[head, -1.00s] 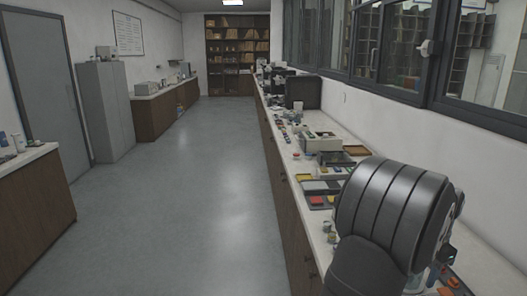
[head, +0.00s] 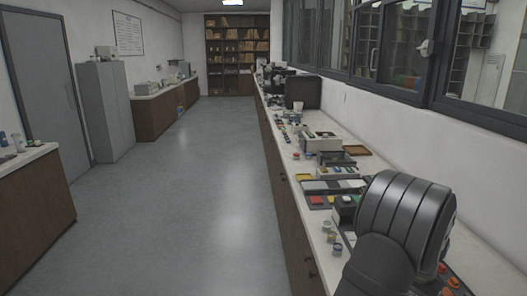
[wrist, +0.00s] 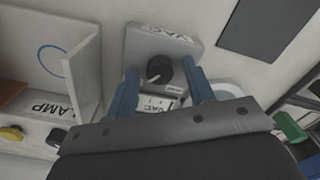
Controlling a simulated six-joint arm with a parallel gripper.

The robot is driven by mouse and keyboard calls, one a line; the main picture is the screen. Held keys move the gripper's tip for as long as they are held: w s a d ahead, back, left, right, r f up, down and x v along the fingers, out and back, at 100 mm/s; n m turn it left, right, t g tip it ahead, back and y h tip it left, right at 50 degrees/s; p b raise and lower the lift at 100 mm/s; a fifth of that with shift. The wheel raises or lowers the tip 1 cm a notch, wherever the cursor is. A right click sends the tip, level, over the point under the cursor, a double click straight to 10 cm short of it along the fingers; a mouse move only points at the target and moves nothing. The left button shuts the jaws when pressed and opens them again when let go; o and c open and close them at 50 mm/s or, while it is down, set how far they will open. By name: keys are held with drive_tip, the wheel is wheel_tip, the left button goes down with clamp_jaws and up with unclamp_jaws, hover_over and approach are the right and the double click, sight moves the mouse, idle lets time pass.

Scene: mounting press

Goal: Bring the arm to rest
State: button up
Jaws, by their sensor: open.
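My gripper (wrist: 160,68) shows in the wrist view as two blue fingers set apart, with nothing held between them. A grey box labelled VAC (wrist: 185,42) with a black knob (wrist: 159,69) lies beyond the fingers, the knob appearing between them. I cannot tell how far the fingertips are from it. In the head view my dark ribbed arm stands over the near right of the bench, and my gripper is hidden there.
The long white-topped bench (head: 327,222) carries coloured trays (head: 318,201), small jars (head: 337,249) and several devices. Red buttons (head: 453,282) sit right of my arm. The floor aisle (head: 190,200) is clear.

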drive_tip(key=n, duration=1.2)
idle(0.4)
drive_tip(key=o, duration=1.1)
drive_tip(key=shift+r, duration=0.1)
drive_tip(key=shift+d+r, duration=0.1)
drive_tip(key=shift+d, duration=0.1)
drive_tip(key=shift+c, duration=0.2)
drive_tip(key=shift+o, duration=0.4)
drive_tip(key=s+d+r+m+t, duration=0.2)
drive_tip(key=d+r+m, duration=0.3)
drive_tip(key=r+m, duration=0.3)
drive_tip(key=shift+s+d+r+m, duration=0.3)
drive_tip(key=shift+s+d, duration=0.1)
drive_tip(key=shift+s, duration=0.2)
drive_tip(key=s+d+r+m+t, duration=0.1)
drive_tip(key=s+d+r+m, duration=0.1)
drive_tip(key=r+m, duration=0.3)
drive_tip(key=s+d+r+m+t, duration=0.2)
drive_tip(key=s+r+m, duration=0.15)
drive_tip(key=r, duration=0.25)
drive_tip(key=x, duration=1)
drive_tip(key=shift+w+d+m, duration=0.15)
drive_tip(key=shift+w+m, duration=0.15)
drive_tip(key=shift+m, duration=0.15)
